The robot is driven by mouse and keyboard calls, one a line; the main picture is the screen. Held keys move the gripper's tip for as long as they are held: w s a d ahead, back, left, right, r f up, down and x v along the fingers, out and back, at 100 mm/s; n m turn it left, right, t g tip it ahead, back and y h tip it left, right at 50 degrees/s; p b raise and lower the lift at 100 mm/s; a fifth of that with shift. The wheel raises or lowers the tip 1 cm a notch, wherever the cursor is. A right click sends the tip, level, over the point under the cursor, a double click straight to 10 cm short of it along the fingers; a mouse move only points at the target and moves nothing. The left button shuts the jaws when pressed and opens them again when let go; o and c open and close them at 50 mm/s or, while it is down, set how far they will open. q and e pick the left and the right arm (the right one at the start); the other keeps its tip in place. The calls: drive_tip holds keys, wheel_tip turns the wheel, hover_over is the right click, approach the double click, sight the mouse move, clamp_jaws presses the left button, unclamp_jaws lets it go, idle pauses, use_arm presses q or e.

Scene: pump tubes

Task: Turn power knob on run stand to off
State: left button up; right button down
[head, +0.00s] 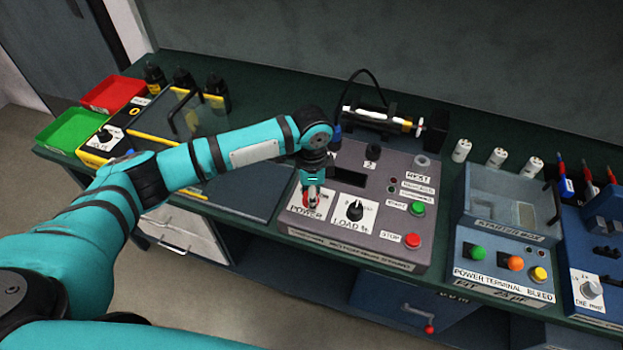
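The run stand (375,235) is a grey sloped panel on the green bench. Its red power knob (306,202) is at the lower left, above the label POWER. My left gripper (312,196) points down with its fingertips at this knob and covers much of it. The fingers look narrow, but whether they are closed on the knob is too small to tell. The knob's pointer is hidden. A black load knob (355,211) is just to the right. My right gripper is not in view.
The panel also has a green start button (417,209) and a red stop button (412,241). A pump with a cable (378,120) lies behind it. A starter box (507,235) stands to the right. Green (73,130) and red trays (113,94) are at far left.

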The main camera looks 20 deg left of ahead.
use_arm(q)
drive_tip(key=n+p, duration=0.2)
drive_tip(key=p, duration=0.1)
drive_tip(key=n+p, duration=0.6)
drive_tip(key=p, duration=0.1)
drive_tip(key=shift+r, duration=0.25)
drive_tip(key=shift+w+f+n+p, duration=0.1)
drive_tip(key=shift+f+n+p, duration=0.05)
drive_tip(key=shift+n+p, duration=1.4)
drive_tip(key=shift+n, duration=0.25)
drive_tip(key=o, duration=1.1)
drive_tip(key=shift+o, duration=0.2)
drive_tip(key=shift+a+f, duration=0.1)
wheel_tip(320, 180, up, 12)
